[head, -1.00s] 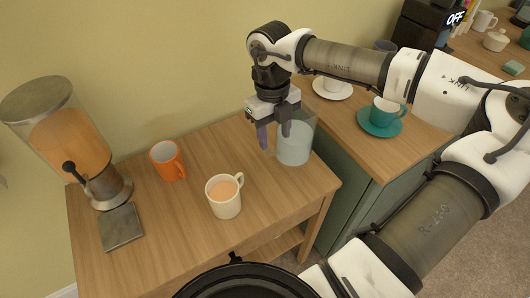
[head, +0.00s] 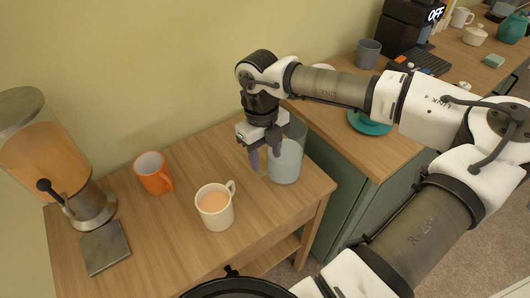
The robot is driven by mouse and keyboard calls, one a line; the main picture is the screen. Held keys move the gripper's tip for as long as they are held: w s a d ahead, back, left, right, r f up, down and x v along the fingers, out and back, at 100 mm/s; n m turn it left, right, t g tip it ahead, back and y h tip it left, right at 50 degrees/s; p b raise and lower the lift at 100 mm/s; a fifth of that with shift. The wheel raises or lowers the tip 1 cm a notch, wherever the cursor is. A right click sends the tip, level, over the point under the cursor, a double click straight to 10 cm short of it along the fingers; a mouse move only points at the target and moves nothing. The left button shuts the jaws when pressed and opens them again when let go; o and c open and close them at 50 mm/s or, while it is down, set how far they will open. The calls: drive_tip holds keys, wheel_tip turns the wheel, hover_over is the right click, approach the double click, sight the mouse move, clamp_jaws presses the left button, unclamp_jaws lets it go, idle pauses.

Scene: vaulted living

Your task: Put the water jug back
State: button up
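The water jug (head: 288,163) is a clear vessel with pale blue water in it. It stands upright on the right part of the small wooden table (head: 180,243), near its right edge. My gripper (head: 264,152) points down at the jug's upper left side. Its two purplish fingers are apart; one is left of the jug and the other overlaps the jug's edge in the view. I cannot tell whether they touch the jug, and any handle there is hidden.
A white mug (head: 214,212) with an orange drink and an orange mug (head: 152,176) stand left of the jug. A juice dispenser (head: 45,150) is at the far left. A counter (head: 345,140) with a teal saucer (head: 366,123) and a grey cup (head: 368,53) adjoins at the right.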

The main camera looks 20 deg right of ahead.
drive_tip(key=o, duration=0.4)
drive_tip(key=shift+r, duration=0.1)
drive_tip(key=r, duration=0.4)
drive_tip(key=r+b, duration=0.1)
drive_tip(key=r, duration=0.3)
drive_tip(key=w+r, duration=0.1)
drive_tip(key=r, duration=0.3)
drive_tip(key=shift+a+r, duration=0.1)
drive_tip(key=shift+a, duration=0.1)
